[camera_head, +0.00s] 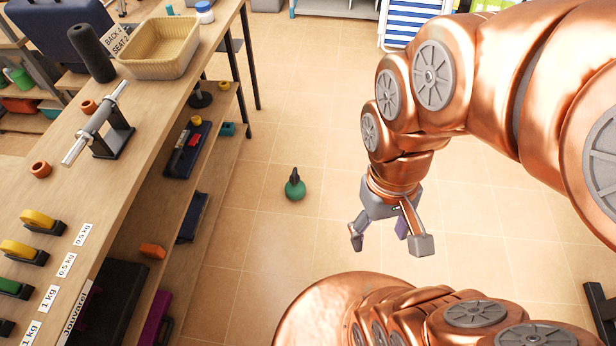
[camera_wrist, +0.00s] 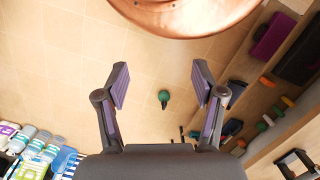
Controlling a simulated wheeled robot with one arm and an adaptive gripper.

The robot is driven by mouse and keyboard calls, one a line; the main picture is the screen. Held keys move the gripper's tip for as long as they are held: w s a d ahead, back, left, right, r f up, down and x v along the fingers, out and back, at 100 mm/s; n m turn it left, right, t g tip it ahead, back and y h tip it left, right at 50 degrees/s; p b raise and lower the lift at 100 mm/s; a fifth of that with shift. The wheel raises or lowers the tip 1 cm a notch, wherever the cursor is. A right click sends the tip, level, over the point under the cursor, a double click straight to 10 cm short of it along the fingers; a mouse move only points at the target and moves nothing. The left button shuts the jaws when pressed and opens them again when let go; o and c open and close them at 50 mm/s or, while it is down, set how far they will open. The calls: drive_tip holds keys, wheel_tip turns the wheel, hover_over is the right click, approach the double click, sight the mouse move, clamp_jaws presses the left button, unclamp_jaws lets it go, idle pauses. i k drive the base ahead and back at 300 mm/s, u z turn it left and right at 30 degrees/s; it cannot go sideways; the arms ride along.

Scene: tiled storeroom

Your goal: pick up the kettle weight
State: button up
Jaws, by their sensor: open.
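The kettle weight (camera_head: 295,188) is a small green ball with a dark handle on top. It stands upright on the tiled floor, to the right of the wooden shelf unit. It also shows in the wrist view (camera_wrist: 164,97), small and far below, between the fingers in the picture. My gripper (camera_head: 392,243) is open and empty, above the floor and to the right of the weight in the head view. In the wrist view my gripper (camera_wrist: 160,85) shows two spread fingers with purple pads, touching nothing.
A wooden table with shelves (camera_head: 190,130) runs along the left, its lower shelves holding several items. A tan basket (camera_head: 160,50) and a metal bar on a stand (camera_head: 97,125) are on top. The floor around the weight is clear. A striped blue item (camera_head: 412,22) is at the back.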

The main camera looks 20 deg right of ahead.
sight(295, 192)
drive_tip(key=u, duration=0.2)
drive_tip(key=i, duration=1.25)
drive_tip(key=u, duration=0.45)
